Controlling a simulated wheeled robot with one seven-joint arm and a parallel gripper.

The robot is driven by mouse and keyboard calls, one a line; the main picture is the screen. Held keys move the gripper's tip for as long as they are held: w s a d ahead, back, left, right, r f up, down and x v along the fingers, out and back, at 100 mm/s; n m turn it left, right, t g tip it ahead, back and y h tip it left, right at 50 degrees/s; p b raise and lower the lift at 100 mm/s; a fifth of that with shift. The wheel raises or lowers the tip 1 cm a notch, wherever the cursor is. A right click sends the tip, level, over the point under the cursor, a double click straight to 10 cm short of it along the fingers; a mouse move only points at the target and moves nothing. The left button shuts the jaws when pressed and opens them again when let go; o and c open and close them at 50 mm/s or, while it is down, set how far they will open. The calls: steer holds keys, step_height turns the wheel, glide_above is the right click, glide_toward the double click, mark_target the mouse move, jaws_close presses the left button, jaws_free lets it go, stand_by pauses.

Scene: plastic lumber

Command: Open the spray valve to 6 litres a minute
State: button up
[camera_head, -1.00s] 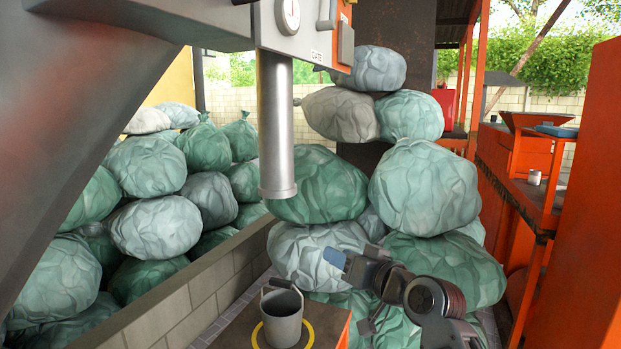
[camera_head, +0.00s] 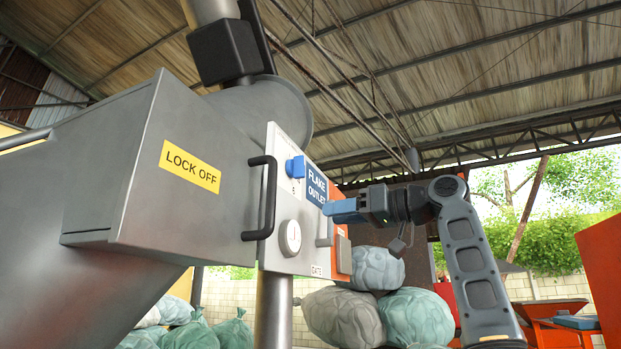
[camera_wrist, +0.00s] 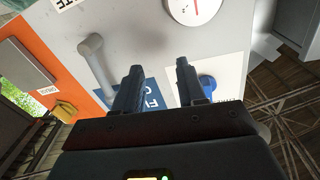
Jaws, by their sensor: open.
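A round blue knob (camera_head: 295,167) sits on a pale plate at the top of the machine's panel, with a small mark below it too small to read. It also shows in the wrist view (camera_wrist: 208,86), just beyond my right-hand finger. No spray valve label or flow reading is legible. My gripper (camera_head: 328,208) is in front of the panel, to the right of the knob and level with the blue FLAKE OUTLET sign (camera_head: 316,187). In the wrist view my gripper (camera_wrist: 158,67) has its fingers apart with nothing between them, pointing at the panel.
A black handle (camera_head: 262,198) juts out at the panel's left, beside the LOCK OFF box (camera_head: 150,180). Stacked sacks (camera_head: 352,310) stand below.

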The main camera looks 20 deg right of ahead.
mark_target(304, 164)
steer(key=s+a+r+n+g+y, duration=0.1)
steer(key=s+r+n, duration=0.2)
steer(key=s+r, duration=0.5)
steer(key=shift+w+d+r+p+x, duration=0.1)
steer(key=shift+r+p+x, duration=0.25)
steer(key=shift+x, duration=1.25)
steer(key=shift+w+d+r+p+x, duration=0.2)
steer(key=shift+p+x, duration=0.25)
steer(key=shift+x, duration=1.15)
steer(key=shift+w+d+r+p+x, duration=0.1)
steer(key=shift+r+p+x, duration=0.3)
steer(key=shift+x, duration=1.25)
steer(key=shift+s+a, duration=0.1)
jaws_close()
